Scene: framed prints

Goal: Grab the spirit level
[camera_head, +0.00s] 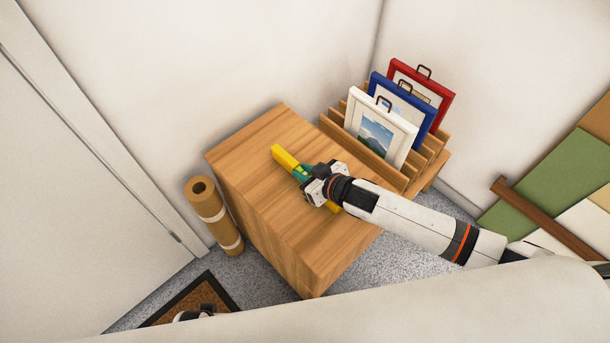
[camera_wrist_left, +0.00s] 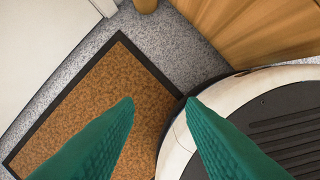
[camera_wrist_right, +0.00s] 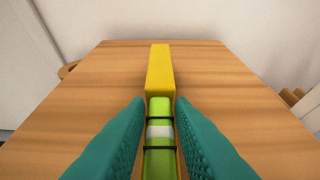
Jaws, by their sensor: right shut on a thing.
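The spirit level is a yellow bar (camera_head: 284,156) with a green vial, lying over the wooden cabinet top. In the right wrist view the yellow bar (camera_wrist_right: 160,72) runs straight ahead, its green vial between the fingers. My right gripper (camera_head: 307,174) is shut on the level around its middle, with teal fingers (camera_wrist_right: 160,130) on both sides. I cannot tell whether the level still touches the cabinet top. My left gripper (camera_wrist_left: 160,105) is open and empty above the floor mat; only a small part of it shows at the lower edge of the head view.
The wooden cabinet (camera_head: 245,150) stands by the wall. A rack (camera_head: 412,176) holds white (camera_head: 379,135), blue (camera_head: 420,110) and red (camera_head: 440,93) framed prints. A rolled brown tube (camera_head: 212,217) stands left of the cabinet. A brown mat (camera_wrist_left: 90,105) lies on the grey floor.

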